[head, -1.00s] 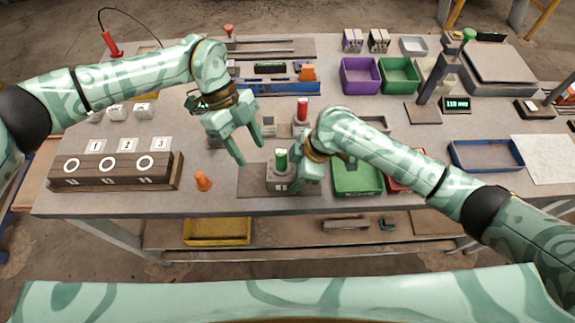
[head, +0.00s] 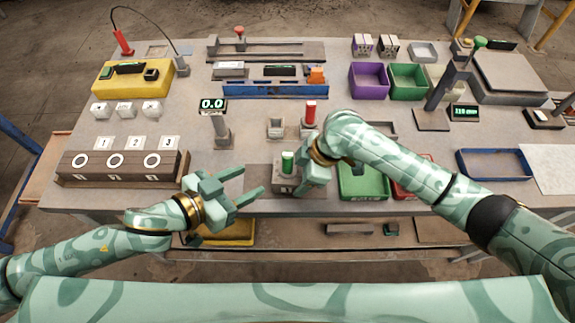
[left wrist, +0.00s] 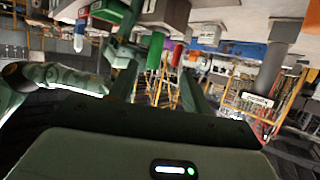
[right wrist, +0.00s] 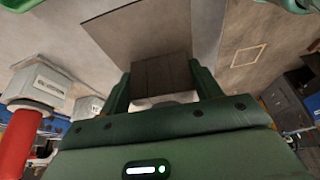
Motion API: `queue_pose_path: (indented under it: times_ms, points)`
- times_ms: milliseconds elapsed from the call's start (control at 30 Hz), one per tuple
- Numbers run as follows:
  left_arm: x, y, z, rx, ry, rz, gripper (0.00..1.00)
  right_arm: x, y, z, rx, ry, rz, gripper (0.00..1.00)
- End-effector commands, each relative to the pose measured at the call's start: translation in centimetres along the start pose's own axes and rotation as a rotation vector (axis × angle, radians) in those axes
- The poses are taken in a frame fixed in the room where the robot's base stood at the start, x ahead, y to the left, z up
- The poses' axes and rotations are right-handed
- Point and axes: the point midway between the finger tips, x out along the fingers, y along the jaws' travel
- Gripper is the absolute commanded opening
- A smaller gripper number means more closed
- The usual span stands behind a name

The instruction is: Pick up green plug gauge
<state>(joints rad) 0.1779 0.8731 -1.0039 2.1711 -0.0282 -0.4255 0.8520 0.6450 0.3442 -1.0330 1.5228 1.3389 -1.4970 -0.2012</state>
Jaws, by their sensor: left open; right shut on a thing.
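The green plug gauge (head: 287,162) stands upright in a grey block (head: 284,184) near the table's front edge. It also shows between the fingers in the left wrist view (left wrist: 155,50). My left gripper (head: 252,181) is open and empty, its fingers pointing right toward the gauge, a short gap left of it. My right gripper (head: 303,181) is at the block's right side and shut on the block, which shows between its fingers in the right wrist view (right wrist: 160,75). The right fingertips are partly hidden in the head view. A red plug gauge (head: 310,111) stands behind.
A post with a 0.0 display (head: 213,105) stands behind my left gripper. A wooden block with numbered rings (head: 120,163) lies left. A green bin (head: 362,182) and a red bin (head: 408,188) lie right of the block, partly under my right arm.

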Motion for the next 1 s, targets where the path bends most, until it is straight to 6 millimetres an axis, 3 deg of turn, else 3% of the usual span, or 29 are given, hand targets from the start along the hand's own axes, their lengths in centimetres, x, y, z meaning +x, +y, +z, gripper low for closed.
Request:
queue_pose_path:
  times_ms: [200,467,700,967,1000]
  points:
    - [4.2,0.1,-0.1,0.001,0.0,-0.001,0.49,-0.1,0.1,-0.1,0.0,0.003,0.001,0.32]
    - [7.0,0.2,0.0,0.0,0.0,0.0,0.49,-0.1,0.1,-0.1,0.0,0.002,0.001,0.32]
    - [10.6,0.6,0.2,-0.001,0.0,0.0,0.49,-0.1,0.1,-0.1,0.0,0.003,0.002,0.32]
    - [11.1,0.6,0.3,-0.001,-0.001,0.001,0.49,-0.1,0.1,-0.1,0.0,0.002,0.001,0.32]
    - [11.1,0.6,0.3,-0.001,-0.001,0.001,0.43,-0.1,0.1,-0.1,0.0,0.002,0.001,0.32]
